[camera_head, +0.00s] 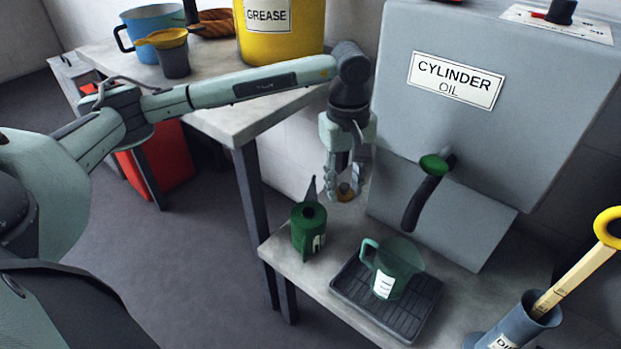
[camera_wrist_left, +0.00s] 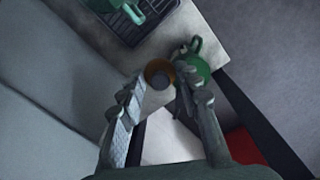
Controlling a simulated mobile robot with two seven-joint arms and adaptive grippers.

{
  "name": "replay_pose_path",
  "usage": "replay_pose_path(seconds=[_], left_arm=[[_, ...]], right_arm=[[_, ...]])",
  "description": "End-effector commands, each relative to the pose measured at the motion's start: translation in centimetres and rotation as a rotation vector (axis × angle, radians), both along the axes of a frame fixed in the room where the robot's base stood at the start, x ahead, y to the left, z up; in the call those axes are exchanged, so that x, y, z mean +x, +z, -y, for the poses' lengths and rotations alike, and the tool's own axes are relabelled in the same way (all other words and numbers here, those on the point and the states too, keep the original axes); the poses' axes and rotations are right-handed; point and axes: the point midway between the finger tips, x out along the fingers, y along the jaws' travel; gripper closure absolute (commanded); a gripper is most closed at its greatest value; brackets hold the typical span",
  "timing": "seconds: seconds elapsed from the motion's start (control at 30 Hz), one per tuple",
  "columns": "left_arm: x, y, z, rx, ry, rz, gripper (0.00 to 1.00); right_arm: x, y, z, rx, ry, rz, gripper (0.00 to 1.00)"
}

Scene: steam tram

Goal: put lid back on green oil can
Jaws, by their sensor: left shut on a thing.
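The green oil can (camera_head: 308,232) stands upright on the lower grey shelf, with a pointed spout and a dark round top. It also shows in the left wrist view (camera_wrist_left: 200,69), partly behind a finger. My left gripper (camera_head: 344,190) is pointing down, above and to the right of the can in the head view. It is shut on a small round brass-coloured lid (camera_wrist_left: 160,73), held between the fingertips and apart from the can. The lid is partly hidden by the fingers in the head view. My right gripper is in neither view.
A green jug (camera_head: 398,264) stands on a black drip tray (camera_head: 345,285) right of the can. The grey cylinder oil tank (camera_head: 480,130) with its green-knobbed tap (camera_head: 433,165) rises behind. A blue dipstick holder (camera_head: 520,322) is at the front right. The upper bench (camera_head: 235,118) is at left.

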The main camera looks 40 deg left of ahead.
Motion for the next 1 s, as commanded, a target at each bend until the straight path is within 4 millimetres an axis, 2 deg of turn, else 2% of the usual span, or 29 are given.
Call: replay_pose_path(seconds=[0.03, 0.1, 0.2, 0.33, 0.43, 0.6, 1.0], left_arm=[[0.0, -0.8, -1.5, -0.001, 0.177, -0.014, 0.79], [0.1, -1.4, -3.2, 0.0, 0.411, -0.021, 0.79], [0.1, -2.2, -5.6, 0.007, 0.692, -0.029, 0.79], [0.0, -2.8, -7.6, 0.016, 0.931, -0.033, 0.79], [-0.1, -3.1, -8.4, 0.02, 1.016, -0.033, 0.79], [-0.1, -3.7, -8.5, 0.02, 1.04, -0.033, 0.79], [-0.1, -6.4, -8.5, 0.02, 1.036, -0.033, 0.79]], right_arm=[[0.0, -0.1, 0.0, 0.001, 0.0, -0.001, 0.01], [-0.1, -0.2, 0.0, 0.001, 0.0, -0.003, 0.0], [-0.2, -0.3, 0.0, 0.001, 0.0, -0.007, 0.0], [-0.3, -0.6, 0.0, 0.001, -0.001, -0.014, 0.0], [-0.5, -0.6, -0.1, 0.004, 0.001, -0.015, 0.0], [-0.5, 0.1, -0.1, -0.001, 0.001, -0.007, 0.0], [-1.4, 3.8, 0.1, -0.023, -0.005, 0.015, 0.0]])
